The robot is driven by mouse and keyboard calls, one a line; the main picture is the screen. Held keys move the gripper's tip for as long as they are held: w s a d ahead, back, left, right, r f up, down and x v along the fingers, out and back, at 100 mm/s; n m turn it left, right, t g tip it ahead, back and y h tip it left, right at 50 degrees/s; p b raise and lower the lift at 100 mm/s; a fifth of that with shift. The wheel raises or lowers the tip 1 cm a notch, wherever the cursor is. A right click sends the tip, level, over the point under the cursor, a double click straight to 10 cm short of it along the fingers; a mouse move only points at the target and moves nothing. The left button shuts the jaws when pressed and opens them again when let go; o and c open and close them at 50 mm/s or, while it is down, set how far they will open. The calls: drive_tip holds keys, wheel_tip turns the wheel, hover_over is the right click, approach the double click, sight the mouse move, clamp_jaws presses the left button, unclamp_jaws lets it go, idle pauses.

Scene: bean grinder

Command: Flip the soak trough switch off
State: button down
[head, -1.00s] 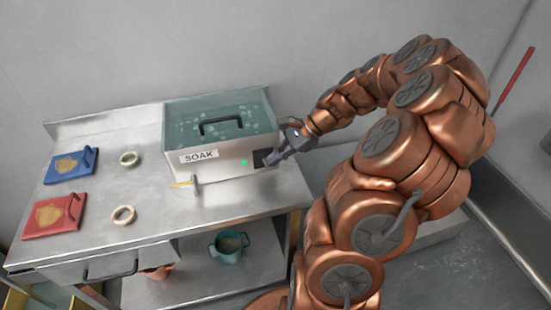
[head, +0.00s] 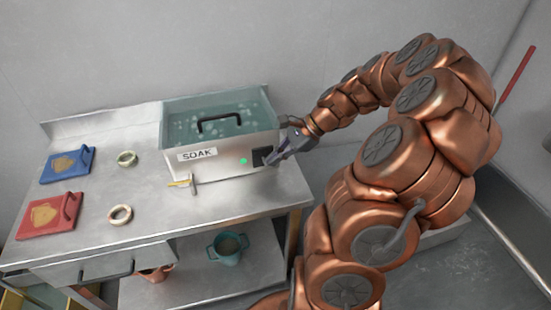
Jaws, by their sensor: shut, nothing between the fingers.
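The soak trough (head: 212,160) is a pale metal box with a "SOAK" label on its front. It stands at the back right of the steel table. Its top shows bubbly teal water under a dark handle (head: 219,121). A green light (head: 243,161) glows on the front. To its right is a dark switch panel (head: 259,157). My gripper (head: 270,162) is shut and empty, with its fingertips at the right side of this panel. The fingers cover part of the panel, so I cannot tell the switch's position or whether they touch it.
On the steel table (head: 150,205) lie a blue board (head: 67,164), a red board (head: 49,215), two pale rings (head: 127,158) (head: 120,214) and a small yellow-tipped tool (head: 190,183). A teal pot (head: 228,248) stands on the lower shelf.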

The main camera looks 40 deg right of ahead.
drive_tip(key=shift+f+t+b, duration=0.2)
drive_tip(key=shift+t+b, duration=0.1)
drive_tip(key=shift+b, duration=0.15)
drive_tip(key=shift+s+a+f+n+b, duration=0.1)
drive_tip(key=shift+f+n+b, duration=0.15)
drive_tip(key=shift+b, duration=0.3)
drive_tip(key=b, duration=0.1)
drive_tip(key=t+b, duration=0.1)
drive_tip(key=shift+s+f+n+t+h+b, duration=0.1)
drive_tip(key=shift+f+n+t+h+b, duration=0.05)
drive_tip(key=shift+n+t+h+b, duration=0.2)
drive_tip(key=shift+f+t+b, duration=0.1)
drive_tip(key=shift+t+b, duration=0.25)
drive_tip(key=shift+b, duration=0.5)
drive_tip(key=shift+r, duration=0.2)
drive_tip(key=shift+r+p, duration=0.2)
drive_tip(key=shift+p, duration=0.15)
drive_tip(key=shift+r+p, duration=0.3)
drive_tip(key=shift+r, duration=0.3)
